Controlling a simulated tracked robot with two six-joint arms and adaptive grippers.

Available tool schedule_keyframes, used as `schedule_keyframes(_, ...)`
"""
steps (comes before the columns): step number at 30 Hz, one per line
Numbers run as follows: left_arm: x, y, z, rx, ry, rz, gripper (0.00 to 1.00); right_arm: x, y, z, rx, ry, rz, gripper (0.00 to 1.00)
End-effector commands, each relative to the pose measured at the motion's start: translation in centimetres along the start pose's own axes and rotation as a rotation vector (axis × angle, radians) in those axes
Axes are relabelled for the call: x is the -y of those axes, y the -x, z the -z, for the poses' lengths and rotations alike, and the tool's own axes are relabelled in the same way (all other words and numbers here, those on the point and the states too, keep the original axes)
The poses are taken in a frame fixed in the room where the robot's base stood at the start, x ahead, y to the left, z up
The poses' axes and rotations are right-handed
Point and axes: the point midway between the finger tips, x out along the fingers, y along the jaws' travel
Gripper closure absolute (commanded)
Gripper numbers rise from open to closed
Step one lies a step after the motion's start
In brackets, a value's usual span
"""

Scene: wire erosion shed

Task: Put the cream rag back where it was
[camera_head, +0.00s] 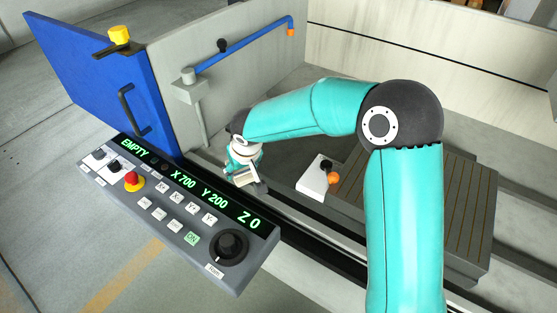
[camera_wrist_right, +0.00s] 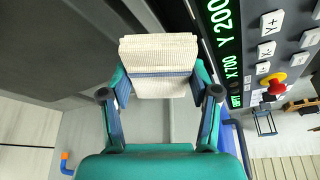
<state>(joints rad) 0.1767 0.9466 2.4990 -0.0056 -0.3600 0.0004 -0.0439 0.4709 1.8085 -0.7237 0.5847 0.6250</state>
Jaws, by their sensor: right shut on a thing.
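The cream rag (camera_wrist_right: 158,50) is a folded, ribbed pad with a blue-grey stripe, seen in the right wrist view. My right gripper (camera_wrist_right: 160,85) is shut on it, with one finger at each side. In the head view my right gripper (camera_head: 250,179) is beside the inner edge of the control panel, above the dark rail. The rag is small and partly hidden by the gripper there. My left gripper is not in view.
The control panel (camera_head: 200,238) with buttons and a red stop knob (camera_head: 134,182) lies close left of the gripper. A blue door (camera_head: 95,80) and blue pipe (camera_head: 245,46) stand behind. A white block (camera_head: 312,181) and slotted table (camera_head: 440,205) lie to the right.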

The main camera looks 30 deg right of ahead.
Motion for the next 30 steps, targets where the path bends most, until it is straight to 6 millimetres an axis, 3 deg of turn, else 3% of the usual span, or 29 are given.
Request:
schedule_keyframes(1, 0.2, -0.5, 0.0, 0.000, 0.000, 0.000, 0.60, -1.6, 0.8, 1.8, -0.011, -0.042, -0.015, 0.71)
schedule_keyframes(6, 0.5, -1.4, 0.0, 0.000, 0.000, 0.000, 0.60, -6.9, 5.3, 6.3, -0.011, -0.169, -0.066, 0.71)
schedule_keyframes(12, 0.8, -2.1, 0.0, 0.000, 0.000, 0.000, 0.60, -11.1, 11.0, 8.7, -0.007, -0.257, -0.103, 0.71)
schedule_keyframes(16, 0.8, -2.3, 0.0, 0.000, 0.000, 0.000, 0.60, -12.2, 12.8, 8.9, -0.001, -0.273, -0.112, 0.71)
schedule_keyframes(20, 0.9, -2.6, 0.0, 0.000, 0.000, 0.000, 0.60, -12.5, 11.9, 8.3, 0.004, -0.275, -0.115, 0.71)
schedule_keyframes(30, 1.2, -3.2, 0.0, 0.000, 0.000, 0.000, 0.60, -12.4, 3.9, 4.9, 0.007, -0.275, -0.116, 0.71)
